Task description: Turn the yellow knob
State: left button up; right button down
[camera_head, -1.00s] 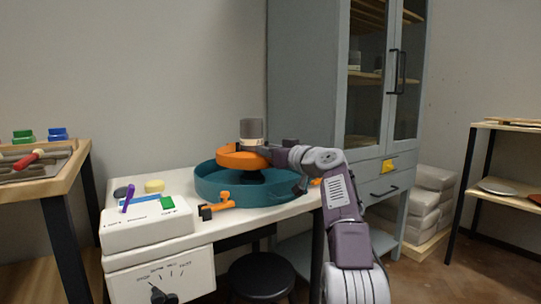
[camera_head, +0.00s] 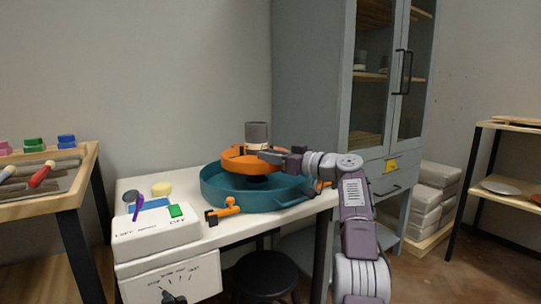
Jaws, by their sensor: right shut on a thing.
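The contact is small and partly hidden. The cup is upright above the wheel. My left gripper is out of view.
A teal basin (camera_head: 225,190) surrounds the wheel. A black stool (camera_head: 265,275) stands below.

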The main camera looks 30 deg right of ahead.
jog(key=c, duration=1.1)
grip_release()
jog(key=b+v, duration=0.2)
jog(key=v, duration=0.1)
jog(key=shift+f, duration=0.3)
jog(key=v, duration=0.4)
jog(key=b+v, duration=0.1)
jog(key=v, duration=0.1)
jog(key=shift+r, duration=0.3)
